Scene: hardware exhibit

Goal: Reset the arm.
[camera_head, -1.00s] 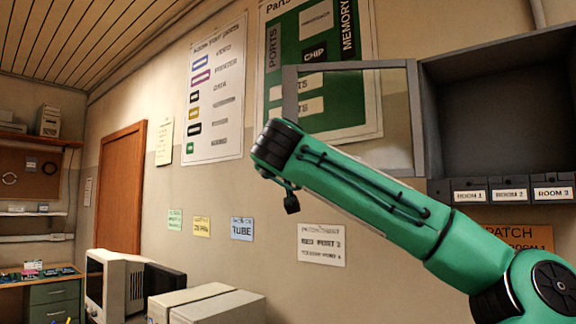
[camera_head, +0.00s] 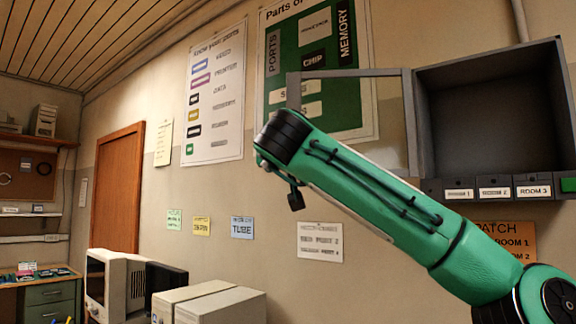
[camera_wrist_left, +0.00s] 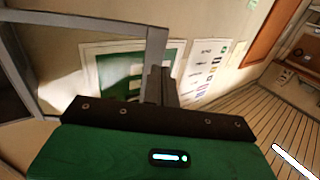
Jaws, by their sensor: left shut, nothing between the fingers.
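My left gripper (camera_wrist_left: 161,84) shows in the left wrist view with its dark fingers together and nothing between them. It is in front of the grey frame of an open cabinet door (camera_wrist_left: 152,62); I cannot tell whether they touch. In the head view a green arm of mine (camera_head: 350,190) rises from the lower right towards the upper left. It ends in a black joint in front of the wall posters, and no gripper fingers show there. My right gripper is in neither view.
A grey wall cabinet (camera_head: 490,60) hangs at the right, its framed door swung open to the left, behind my arm. Labelled boxes (camera_head: 494,192) line its lower edge. A monitor (camera_head: 117,280) and beige computer cases (camera_head: 220,305) stand below.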

